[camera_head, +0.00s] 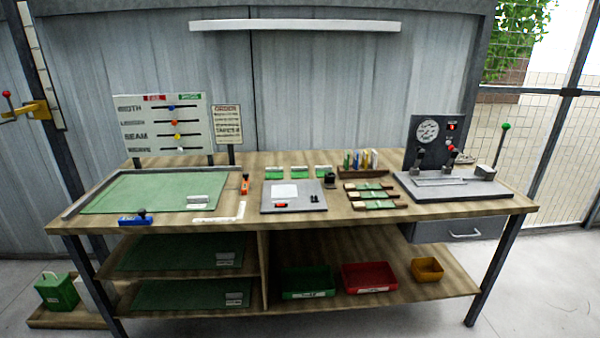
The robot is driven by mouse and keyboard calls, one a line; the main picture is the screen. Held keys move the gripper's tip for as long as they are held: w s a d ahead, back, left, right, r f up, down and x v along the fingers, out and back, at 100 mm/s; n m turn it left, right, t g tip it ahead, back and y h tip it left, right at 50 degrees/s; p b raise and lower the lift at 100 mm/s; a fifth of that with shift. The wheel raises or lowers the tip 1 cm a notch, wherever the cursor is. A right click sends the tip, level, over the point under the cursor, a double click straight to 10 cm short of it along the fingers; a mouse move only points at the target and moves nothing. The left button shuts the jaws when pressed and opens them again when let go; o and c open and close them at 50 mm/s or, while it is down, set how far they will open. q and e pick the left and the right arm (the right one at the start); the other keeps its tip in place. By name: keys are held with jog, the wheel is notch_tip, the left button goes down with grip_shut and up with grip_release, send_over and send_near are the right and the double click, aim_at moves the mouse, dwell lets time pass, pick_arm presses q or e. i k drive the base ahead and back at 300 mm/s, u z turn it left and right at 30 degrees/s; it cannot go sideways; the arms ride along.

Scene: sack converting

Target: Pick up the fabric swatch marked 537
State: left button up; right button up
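Three small green pieces with white labels stand in a row at the back middle of the workbench: a left one (274,174), a middle one (300,173) and a right one (323,172). They may be fabric swatches. Their labels are too small to read, so I cannot tell which is marked 537. Neither of my grippers is in view.
The wooden workbench (245,228) holds a green mat (140,192) at left, a grey board (270,204), wooden strips (375,204) and a grey machine (455,188). A sign board (145,122) stands behind. A red bin (369,277) sits on the lower shelf.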

aim_at(276, 172)
jog(key=z, duration=0.5)
jog(key=i, duration=1.2)
jog(key=u, duration=0.5)
